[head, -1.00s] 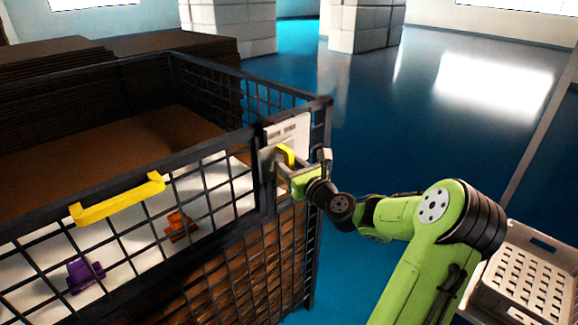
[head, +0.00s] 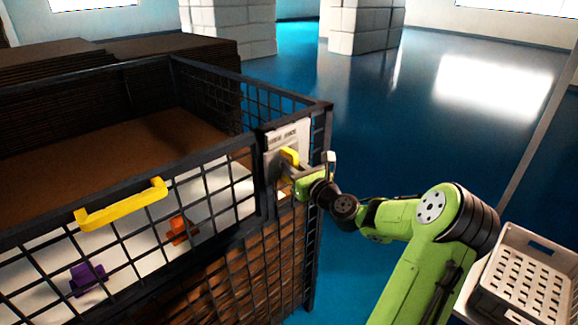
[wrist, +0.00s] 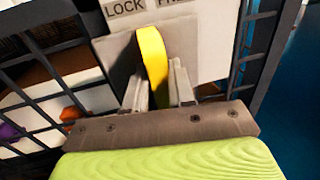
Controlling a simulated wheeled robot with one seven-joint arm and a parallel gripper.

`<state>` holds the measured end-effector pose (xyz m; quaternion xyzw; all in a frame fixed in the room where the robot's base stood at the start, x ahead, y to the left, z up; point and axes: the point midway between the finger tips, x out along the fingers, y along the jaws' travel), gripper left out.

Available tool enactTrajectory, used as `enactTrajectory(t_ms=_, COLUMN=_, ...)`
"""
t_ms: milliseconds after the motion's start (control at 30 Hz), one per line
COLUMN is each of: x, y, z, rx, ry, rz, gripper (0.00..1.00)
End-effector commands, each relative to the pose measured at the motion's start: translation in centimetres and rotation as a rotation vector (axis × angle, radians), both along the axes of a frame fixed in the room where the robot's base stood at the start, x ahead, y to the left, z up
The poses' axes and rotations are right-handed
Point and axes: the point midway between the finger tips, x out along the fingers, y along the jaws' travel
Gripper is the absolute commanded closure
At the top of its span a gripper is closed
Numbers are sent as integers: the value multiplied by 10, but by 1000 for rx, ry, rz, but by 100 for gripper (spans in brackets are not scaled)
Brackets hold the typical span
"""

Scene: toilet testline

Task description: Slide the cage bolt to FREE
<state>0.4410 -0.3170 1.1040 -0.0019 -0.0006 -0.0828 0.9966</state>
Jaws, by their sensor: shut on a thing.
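The cage bolt's yellow handle (head: 289,157) stands out from a grey plate at the cage's front right corner. It also shows in the wrist view (wrist: 153,60), below the gap between the words LOCK on the left and a partly hidden FREE on the right. My gripper (head: 288,178) is at the plate, shut on the yellow handle. In the wrist view my gripper's two fingers (wrist: 158,88) sit on either side of the handle's lower part. The bolt bar behind the fingers is hidden.
The black mesh cage (head: 220,80) has a yellow grab bar (head: 120,204) on its front panel. Orange (head: 180,229) and purple (head: 87,278) items show behind the mesh. A white perforated crate (head: 530,285) stands at the lower right. Blue floor right of the cage is open.

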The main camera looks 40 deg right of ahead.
Motion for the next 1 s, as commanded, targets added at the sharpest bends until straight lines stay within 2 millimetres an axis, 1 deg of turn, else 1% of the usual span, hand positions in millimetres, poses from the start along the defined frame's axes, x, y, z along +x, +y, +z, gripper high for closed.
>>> enactTrajectory(t_ms=33, x=0, y=-11, z=7, rx=3, ry=0, rz=-7, gripper=100)
enactTrajectory(t_ms=100, x=0, y=-23, z=7, rx=2, ry=1, rz=-7, gripper=100)
enactTrajectory(t_ms=233, x=0, y=-37, z=6, rx=0, ry=0, rz=-5, gripper=100)
enactTrajectory(t_ms=367, x=0, y=-42, z=3, rx=-4, ry=1, rz=-5, gripper=100)
enactTrajectory(t_ms=600, x=0, y=-43, z=3, rx=-5, ry=-2, rz=-8, gripper=100)
enactTrajectory(t_ms=633, x=0, y=-44, z=3, rx=-6, ry=-2, rz=-9, gripper=73)
enactTrajectory(t_ms=700, x=0, y=-44, z=3, rx=-6, ry=-2, rz=-9, gripper=63)
enactTrajectory(t_ms=733, x=0, y=-43, z=2, rx=-5, ry=-1, rz=-8, gripper=59)
enactTrajectory(t_ms=1000, x=-1, y=-42, z=1, rx=-3, ry=0, rz=-4, gripper=59)
